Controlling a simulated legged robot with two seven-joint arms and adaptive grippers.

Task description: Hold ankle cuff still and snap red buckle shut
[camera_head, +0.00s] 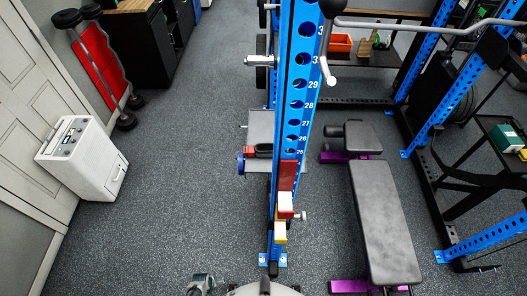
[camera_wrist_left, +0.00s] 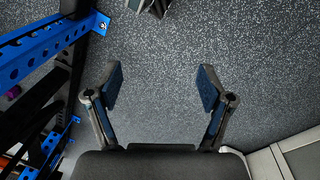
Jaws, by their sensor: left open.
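A small dark item with a red part (camera_head: 251,152) rests on the grey shelf (camera_head: 262,124) beside the blue rack upright; it is too small to tell whether it is the ankle cuff and its red buckle, or whether a buckle is open or shut. In the left wrist view my left gripper (camera_wrist_left: 161,86) is open and empty, its two fingers spread over bare speckled floor. A grey piece at the bottom edge of the head view may be part of it. It is well apart from the shelf. My right gripper is not seen.
The blue upright (camera_head: 297,100) stands in the middle, with red, white and yellow parts low on it. A grey bench (camera_head: 385,225) lies to its right. A white cabinet-like appliance (camera_head: 85,160) stands by the left wall. The floor between is clear.

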